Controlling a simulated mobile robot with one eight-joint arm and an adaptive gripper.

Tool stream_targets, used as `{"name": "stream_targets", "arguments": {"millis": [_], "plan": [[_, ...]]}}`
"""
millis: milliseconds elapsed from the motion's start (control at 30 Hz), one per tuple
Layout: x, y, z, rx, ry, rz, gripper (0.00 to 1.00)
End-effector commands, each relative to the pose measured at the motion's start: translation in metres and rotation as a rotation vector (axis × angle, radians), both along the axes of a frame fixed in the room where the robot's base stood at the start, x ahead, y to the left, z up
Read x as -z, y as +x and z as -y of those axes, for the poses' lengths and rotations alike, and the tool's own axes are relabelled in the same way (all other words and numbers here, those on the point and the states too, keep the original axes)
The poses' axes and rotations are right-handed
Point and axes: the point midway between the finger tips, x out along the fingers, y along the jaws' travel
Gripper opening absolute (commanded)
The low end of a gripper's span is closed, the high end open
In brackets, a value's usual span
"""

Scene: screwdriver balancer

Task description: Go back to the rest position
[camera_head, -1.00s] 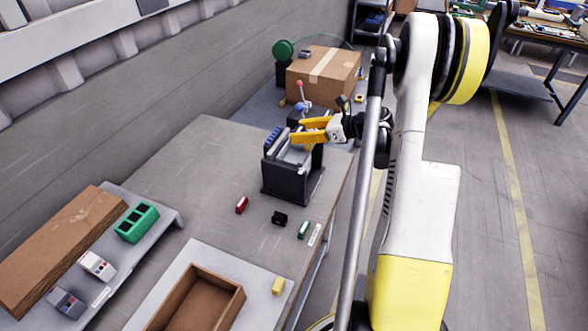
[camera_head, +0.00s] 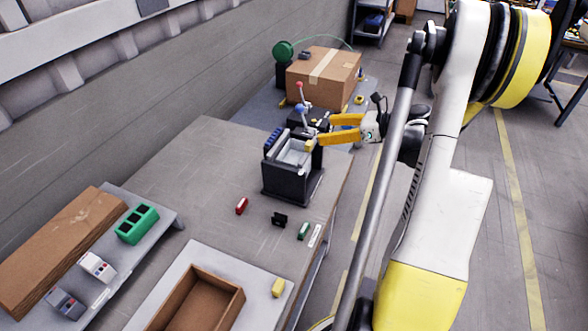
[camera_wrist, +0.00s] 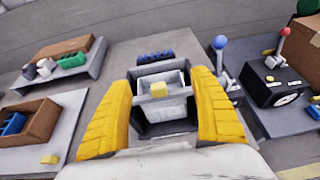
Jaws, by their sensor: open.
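My gripper (camera_head: 335,129) has yellow fingers and is open and empty. In the head view it is at the right side of a dark box-like holder (camera_head: 283,184) with a pale tray inside, near the table's right edge. In the wrist view the two fingers (camera_wrist: 162,118) spread on either side of the holder, with its pale tray (camera_wrist: 167,108) between them in the picture. A small yellow block (camera_wrist: 158,90) shows at the tray's edge, and it also shows in the head view (camera_head: 310,146).
A dark device with red-tipped and blue-tipped levers (camera_head: 300,110) stands behind the holder. A cardboard box (camera_head: 323,78) is farther back. Small red (camera_head: 242,206), black (camera_head: 280,219) and green (camera_head: 304,231) pieces lie in front. A brown open tray (camera_head: 238,297) is nearer. The floor right of the table looks clear.

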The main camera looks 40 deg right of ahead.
Motion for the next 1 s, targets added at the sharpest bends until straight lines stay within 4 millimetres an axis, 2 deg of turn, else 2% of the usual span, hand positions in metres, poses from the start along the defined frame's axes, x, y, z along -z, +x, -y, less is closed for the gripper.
{"name": "stream_targets", "arguments": {"millis": [200,733,867,967,1000], "plan": [[-0.008,-0.017,0.009,0.000,0.001,0.000,0.72],[-0.010,-0.016,0.005,-0.009,-0.014,-0.002,0.72],[-0.020,-0.005,-0.025,-0.076,-0.124,-0.009,0.72],[-0.032,0.003,-0.068,-0.180,-0.293,-0.014,0.72],[-0.037,0.005,-0.088,-0.234,-0.374,-0.013,0.72]]}}
